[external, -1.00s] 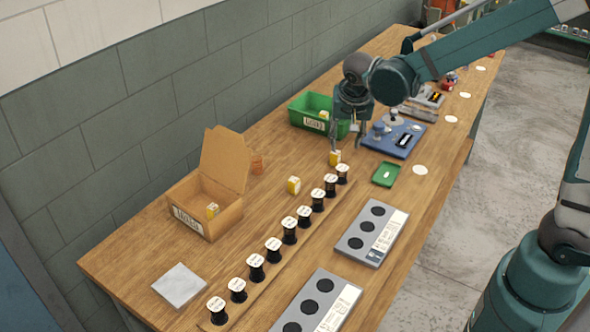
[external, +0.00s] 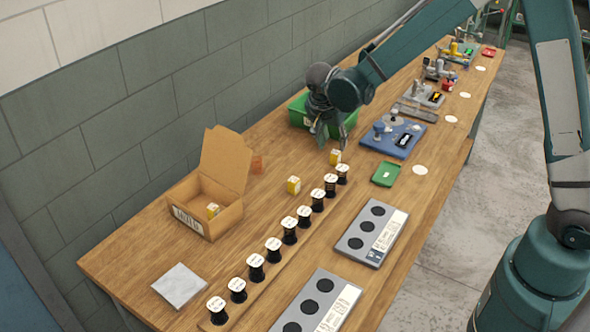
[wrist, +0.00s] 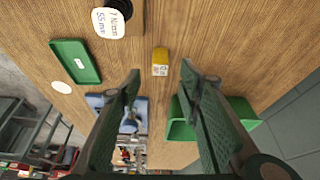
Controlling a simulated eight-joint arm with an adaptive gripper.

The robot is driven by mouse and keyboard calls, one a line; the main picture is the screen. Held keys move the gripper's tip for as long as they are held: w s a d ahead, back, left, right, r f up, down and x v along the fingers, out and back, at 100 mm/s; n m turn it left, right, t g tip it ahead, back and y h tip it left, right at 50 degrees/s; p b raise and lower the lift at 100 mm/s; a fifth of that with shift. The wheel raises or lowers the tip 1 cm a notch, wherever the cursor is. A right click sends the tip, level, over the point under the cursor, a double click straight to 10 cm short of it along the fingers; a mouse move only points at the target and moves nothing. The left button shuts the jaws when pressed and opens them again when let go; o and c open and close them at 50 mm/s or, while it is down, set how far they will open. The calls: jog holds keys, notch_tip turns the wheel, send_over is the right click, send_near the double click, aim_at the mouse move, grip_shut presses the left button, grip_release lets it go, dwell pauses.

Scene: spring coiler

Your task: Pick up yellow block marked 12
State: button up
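A small yellow block with a white label (external: 335,157) stands on the wooden bench beside the far end of the spool row. It also shows in the wrist view (wrist: 160,62), ahead of and between my fingertips; its number is too small to read. A second yellow-and-white block (external: 293,185) stands nearer the cardboard box, and a third (external: 212,210) is inside that box. My gripper (external: 325,142) is above the bench, close to the first block. In the wrist view my gripper (wrist: 160,82) has its fingers spread, with nothing held between them.
A row of black spools with white tops (external: 273,250) runs beside the blocks. A green bin (external: 298,112) is behind my gripper, and a small green tray (external: 386,174) lies to the right. The open cardboard box (external: 228,217) stands left. Bare bench lies around the second block.

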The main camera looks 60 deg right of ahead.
aim_at(337, 152)
jog(key=shift+f, duration=0.1)
dwell(0.3)
jog(key=shift+x, duration=1.25)
jog(key=shift+d+f, duration=0.1)
jog(key=shift+d, duration=0.05)
jog(key=shift+x, duration=2.45)
jog(key=c, duration=0.9)
